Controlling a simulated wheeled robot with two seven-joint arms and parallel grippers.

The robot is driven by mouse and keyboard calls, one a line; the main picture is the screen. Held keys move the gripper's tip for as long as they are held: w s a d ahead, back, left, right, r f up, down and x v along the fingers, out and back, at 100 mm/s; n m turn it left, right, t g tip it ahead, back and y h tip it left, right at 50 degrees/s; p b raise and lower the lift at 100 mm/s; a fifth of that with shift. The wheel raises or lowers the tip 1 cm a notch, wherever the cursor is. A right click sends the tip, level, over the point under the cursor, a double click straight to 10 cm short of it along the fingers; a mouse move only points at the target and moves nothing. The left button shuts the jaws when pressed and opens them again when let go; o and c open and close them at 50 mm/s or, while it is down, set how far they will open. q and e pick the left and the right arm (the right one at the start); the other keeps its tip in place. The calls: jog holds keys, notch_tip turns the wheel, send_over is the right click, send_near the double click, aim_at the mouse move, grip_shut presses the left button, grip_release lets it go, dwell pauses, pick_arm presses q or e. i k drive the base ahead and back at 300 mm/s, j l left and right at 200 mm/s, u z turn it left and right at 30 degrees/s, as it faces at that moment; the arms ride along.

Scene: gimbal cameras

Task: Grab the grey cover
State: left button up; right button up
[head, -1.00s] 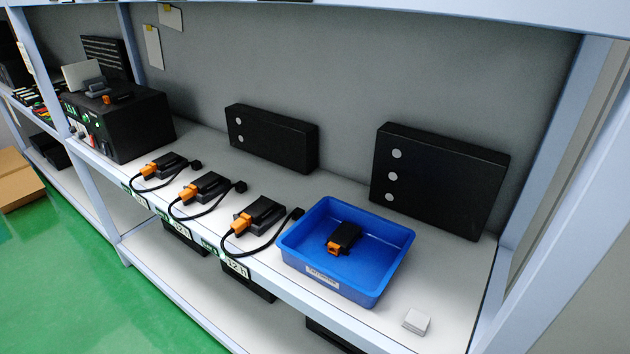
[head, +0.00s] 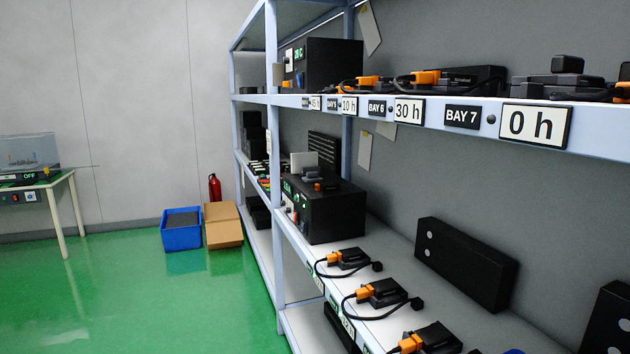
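Neither of my grippers is in view. I cannot tell for sure which thing is the grey cover. A light grey flat piece (head: 304,161) stands on a black device (head: 335,212) on the middle shelf. Something dark grey (head: 182,219) lies in a blue bin (head: 182,239) on the floor.
The shelf rack (head: 271,150) fills the right side, with battery packs and orange connectors on two levels. A cardboard box (head: 223,232) and a red fire extinguisher (head: 214,187) stand by the back wall. The green floor (head: 150,300) between table and rack is clear.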

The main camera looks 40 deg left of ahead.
aim_at(311, 177)
jog(key=i+j, duration=0.15)
jog(key=j, duration=0.25)
jog(key=i+j, duration=0.15)
jog(key=j, duration=0.3)
jog(key=i+j+z, duration=0.1)
jog(key=j, duration=0.3)
jog(key=i+j, duration=0.15)
jog(key=j, duration=0.3)
jog(key=i+j, duration=0.15)
jog(key=j, duration=0.3)
jog(key=i+j+z, duration=0.1)
jog(key=j, duration=0.3)
jog(key=i+j, duration=0.15)
jog(key=j, duration=0.3)
